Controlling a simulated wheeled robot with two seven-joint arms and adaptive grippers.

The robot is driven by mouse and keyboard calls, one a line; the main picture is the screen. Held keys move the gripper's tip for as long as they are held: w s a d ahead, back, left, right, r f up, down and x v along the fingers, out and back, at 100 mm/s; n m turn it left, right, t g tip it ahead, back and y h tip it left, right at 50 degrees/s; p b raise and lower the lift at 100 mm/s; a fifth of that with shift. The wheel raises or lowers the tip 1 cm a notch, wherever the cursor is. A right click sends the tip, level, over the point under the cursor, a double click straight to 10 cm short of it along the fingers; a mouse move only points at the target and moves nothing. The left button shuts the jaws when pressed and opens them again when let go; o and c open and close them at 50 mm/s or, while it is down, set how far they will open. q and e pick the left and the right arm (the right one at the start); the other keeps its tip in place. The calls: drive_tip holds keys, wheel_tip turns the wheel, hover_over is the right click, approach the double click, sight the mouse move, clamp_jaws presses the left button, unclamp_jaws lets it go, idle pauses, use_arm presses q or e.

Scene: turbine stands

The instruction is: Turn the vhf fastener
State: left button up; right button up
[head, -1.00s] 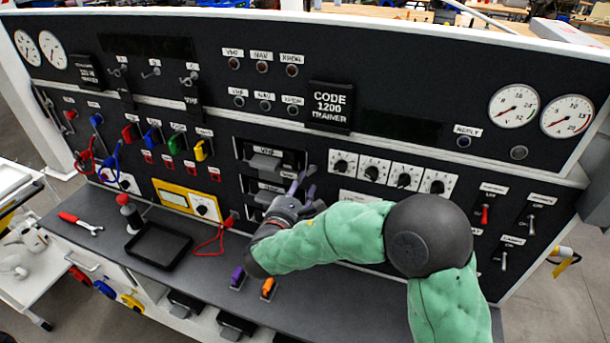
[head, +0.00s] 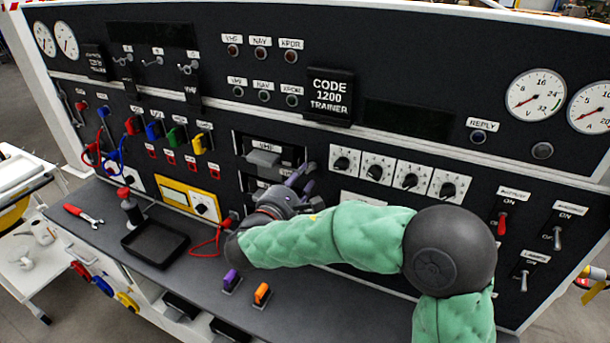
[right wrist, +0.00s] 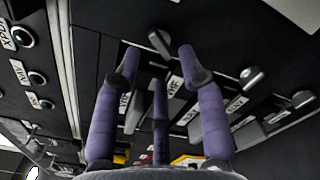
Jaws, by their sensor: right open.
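The VHF module (head: 262,157), a black drawer-like unit with a grey handle and a white label, sits in the middle of the panel in the head view. My right gripper (head: 301,180) is at its right end, with the fingers pointing at the panel. In the right wrist view the purple fingers of my right gripper (right wrist: 158,62) are spread and empty. A grey fastener knob (right wrist: 160,42), which looks like the VHF one, shows between and just beyond the two outer fingertips. Contact cannot be told. In the head view the fingers hide this knob. My left gripper is out of view.
More fastener knobs (right wrist: 251,76) stand to the right in the right wrist view. A row of white rotary dials (head: 376,170) is just right of my gripper. The bench top (head: 200,280) below holds a black tray (head: 155,246) and purple and orange items.

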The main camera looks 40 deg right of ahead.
sight(307, 170)
drive_tip(key=shift+x, duration=1.9)
drive_tip(key=shift+a, duration=0.1)
clamp_jaws()
